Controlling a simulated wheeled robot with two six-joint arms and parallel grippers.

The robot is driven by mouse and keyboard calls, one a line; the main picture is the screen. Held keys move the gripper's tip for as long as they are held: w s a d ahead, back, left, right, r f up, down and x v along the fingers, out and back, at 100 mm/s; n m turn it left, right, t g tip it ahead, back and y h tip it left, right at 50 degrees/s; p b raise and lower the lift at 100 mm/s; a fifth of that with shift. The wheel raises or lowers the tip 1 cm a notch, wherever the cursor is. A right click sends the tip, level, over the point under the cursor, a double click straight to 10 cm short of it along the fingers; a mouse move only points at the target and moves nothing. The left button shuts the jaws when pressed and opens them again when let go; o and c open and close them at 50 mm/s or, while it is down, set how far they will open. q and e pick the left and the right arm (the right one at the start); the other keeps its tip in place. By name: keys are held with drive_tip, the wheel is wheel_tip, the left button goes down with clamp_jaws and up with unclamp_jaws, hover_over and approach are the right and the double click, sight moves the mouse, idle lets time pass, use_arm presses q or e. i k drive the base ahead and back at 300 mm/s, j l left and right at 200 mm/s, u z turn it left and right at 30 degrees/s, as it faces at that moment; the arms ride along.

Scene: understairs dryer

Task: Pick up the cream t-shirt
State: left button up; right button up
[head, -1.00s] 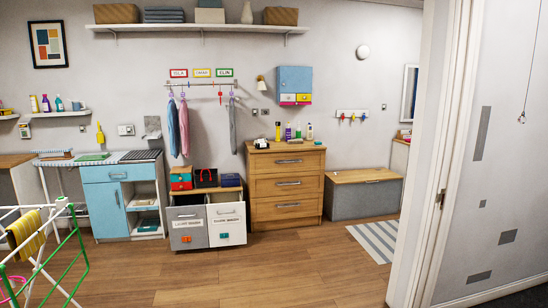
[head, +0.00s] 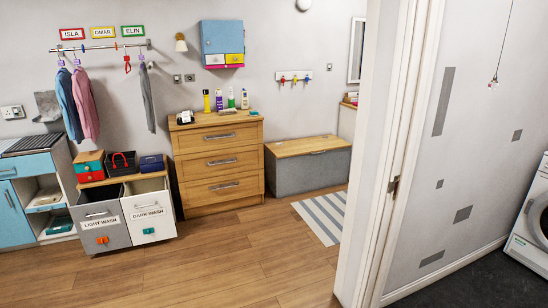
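I cannot make out a cream t-shirt in the head view. The clothes I see are a blue garment (head: 68,105), a pink garment (head: 86,103) and a dark grey garment (head: 147,98), hanging from a wall rail. Neither of my grippers is in view.
A wooden drawer chest (head: 219,163) and a grey storage bench (head: 309,170) stand along the back wall. A striped rug (head: 322,217) lies before the bench. A door frame (head: 385,170) stands at centre right, with a white machine (head: 531,225) beyond. The wooden floor (head: 230,260) is clear.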

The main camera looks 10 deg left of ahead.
sight(187, 115)
drive_tip(key=i+j+u, duration=0.15)
drive_tip(key=i+u, duration=0.3)
drive_tip(key=i, duration=0.4)
drive_tip(key=i+l+u, duration=0.15)
drive_tip(key=i+u, duration=0.3)
drive_tip(key=i, duration=0.4)
drive_tip(key=i+z, duration=0.2)
drive_tip(key=i, duration=0.35)
drive_tip(key=i+z, duration=0.2)
drive_tip(key=i, duration=0.4)
drive_tip(key=i+j+z, duration=0.2)
drive_tip(key=i, duration=0.35)
drive_tip(key=i+l, duration=0.2)
drive_tip(key=i, duration=0.25)
drive_tip(key=i+l+z, duration=0.1)
drive_tip(key=i, duration=0.4)
drive_tip(key=i+l+z, duration=0.1)
drive_tip(key=i+l, duration=0.15)
drive_tip(key=i, duration=0.2)
drive_tip(key=i+l, duration=0.15)
drive_tip(key=i, duration=0.35)
